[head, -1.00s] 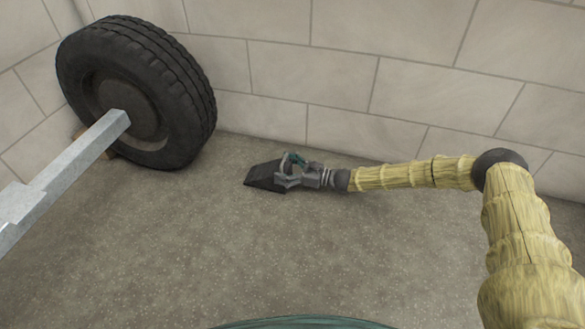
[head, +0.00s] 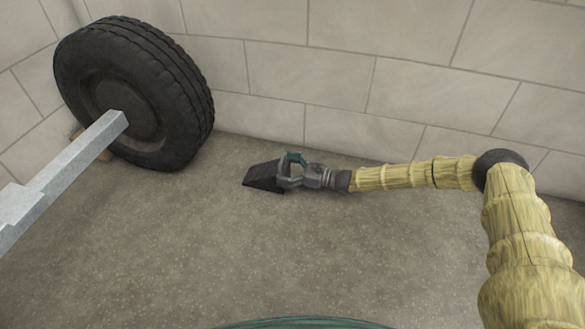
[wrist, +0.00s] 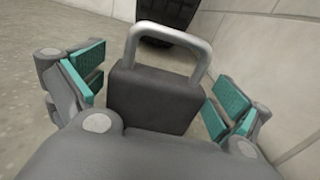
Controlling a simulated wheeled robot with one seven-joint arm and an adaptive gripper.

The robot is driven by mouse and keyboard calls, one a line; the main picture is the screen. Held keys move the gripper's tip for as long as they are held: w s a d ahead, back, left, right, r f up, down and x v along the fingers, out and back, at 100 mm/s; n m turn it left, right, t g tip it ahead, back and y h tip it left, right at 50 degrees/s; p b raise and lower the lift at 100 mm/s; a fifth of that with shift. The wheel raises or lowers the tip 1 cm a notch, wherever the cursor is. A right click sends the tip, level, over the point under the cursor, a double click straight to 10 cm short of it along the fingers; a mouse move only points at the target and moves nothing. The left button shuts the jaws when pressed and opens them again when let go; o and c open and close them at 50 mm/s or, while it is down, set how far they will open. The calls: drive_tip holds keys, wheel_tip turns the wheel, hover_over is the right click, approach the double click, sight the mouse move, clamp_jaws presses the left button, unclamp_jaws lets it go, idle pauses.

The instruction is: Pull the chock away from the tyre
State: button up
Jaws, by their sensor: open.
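The chock (head: 263,177) is a dark wedge on the floor, right of the tyre (head: 135,92) with a clear stretch of floor between them. In the wrist view the chock (wrist: 155,98) has a grey metal handle (wrist: 170,36) arching over it. My gripper (head: 287,169) is at the chock's right end. In the wrist view its teal-padded fingers (wrist: 158,92) are spread apart on both sides of the chock and handle, with gaps on each side. The tyre's lower part (wrist: 168,14) shows beyond the handle. The chock's underside is hidden.
A grey metal beam (head: 70,170) runs from the tyre's hub to the lower left. A brown block (head: 82,137) is partly hidden behind the beam near the tyre. A block wall (head: 330,70) stands close behind. The floor (head: 220,250) in front is clear.

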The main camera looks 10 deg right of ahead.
drive_tip(key=shift+v, duration=3.55)
